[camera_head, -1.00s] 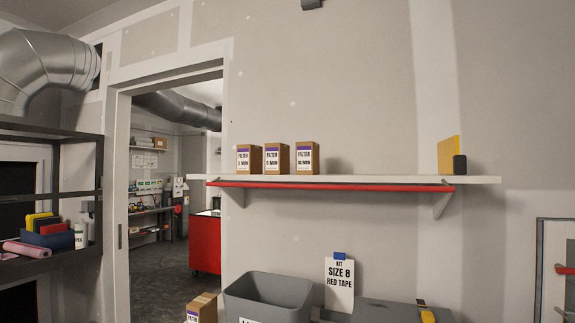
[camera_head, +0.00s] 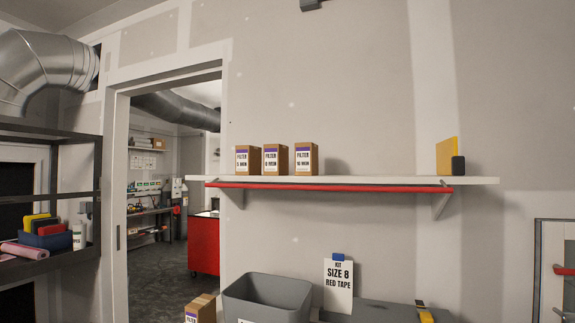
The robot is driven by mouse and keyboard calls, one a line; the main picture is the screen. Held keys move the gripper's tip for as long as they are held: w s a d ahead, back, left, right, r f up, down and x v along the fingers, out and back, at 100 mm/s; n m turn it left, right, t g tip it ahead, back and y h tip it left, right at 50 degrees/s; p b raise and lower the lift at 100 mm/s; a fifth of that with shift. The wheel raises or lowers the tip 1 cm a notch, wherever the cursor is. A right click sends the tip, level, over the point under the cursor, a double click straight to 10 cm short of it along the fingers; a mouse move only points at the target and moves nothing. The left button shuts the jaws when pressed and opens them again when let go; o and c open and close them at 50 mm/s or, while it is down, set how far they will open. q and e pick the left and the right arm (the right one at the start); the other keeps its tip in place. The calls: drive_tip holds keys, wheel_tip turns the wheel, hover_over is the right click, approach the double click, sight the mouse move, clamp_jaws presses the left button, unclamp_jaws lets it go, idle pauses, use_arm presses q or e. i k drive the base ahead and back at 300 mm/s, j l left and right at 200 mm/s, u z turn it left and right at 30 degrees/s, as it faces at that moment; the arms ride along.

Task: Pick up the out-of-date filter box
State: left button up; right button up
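Three brown filter boxes with white labels and a purple band stand upright in a row on the wall shelf: the left filter box (camera_head: 248,159), the middle filter box (camera_head: 275,159) and the right filter box (camera_head: 306,159). Each label reads "FILTER" with a smaller line below, too small to read surely. Another filter box (camera_head: 201,308) with a similar label sits low at the bottom edge, left of the grey bin, partly cut off. Neither of my grippers is in view.
The white shelf (camera_head: 390,181) has a red bar along its front and free room right of the boxes. Below are a grey bin (camera_head: 266,297) and a kit sign (camera_head: 338,285). A doorway opens at left.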

sight(276, 156)
drive_tip(key=i+j+z, duration=0.1)
drive_tip(key=j+z, duration=0.35)
drive_tip(key=j, duration=0.2)
drive_tip(key=j+z, duration=0.4)
drive_tip(key=j, duration=0.2)
drive_tip(key=k+j+z, duration=0.15)
drive_tip(key=j+z, duration=0.3)
drive_tip(key=j, duration=0.15)
